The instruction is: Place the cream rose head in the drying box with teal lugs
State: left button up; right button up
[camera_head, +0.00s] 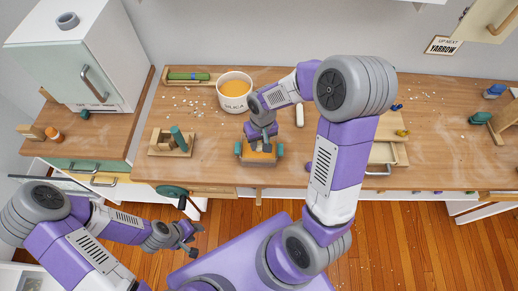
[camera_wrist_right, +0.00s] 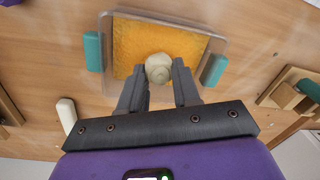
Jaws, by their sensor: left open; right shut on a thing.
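The drying box (camera_wrist_right: 122,26) is a clear shallow tray with an orange bed and teal lugs on two sides. In the head view the drying box (camera_head: 243,157) stands near the front edge of the bench, partly hidden under my right gripper (camera_head: 264,144). The cream rose head (camera_wrist_right: 158,68) is between the fingertips of my right gripper (camera_wrist_right: 158,85), which is shut on it, over the orange bed. I cannot tell whether it touches the bed. My left gripper (camera_head: 186,237) is open and empty, below the bench front at the left.
A white tub (camera_head: 234,97) with orange contents stands behind the box. A wooden stand (camera_head: 165,143) with a teal piece is to its left, and a wooden tray (camera_head: 386,152) to its right. A white block (camera_head: 299,115) lies nearby.

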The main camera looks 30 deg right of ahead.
aim_at(259, 148)
jog(key=shift+f+b, duration=0.45)
jog(key=shift+f, duration=1.5)
jog(key=shift+f, duration=0.15)
jog(key=o, duration=1)
jog(key=shift+r, duration=0.3)
jog(key=r+p, duration=0.1)
jog(key=r, duration=0.3)
jog(key=r+p, duration=0.1)
jog(key=r, duration=0.3)
jog(key=r+p, duration=0.1)
jog(key=r, duration=0.2)
jog(key=shift+d+r, duration=0.4)
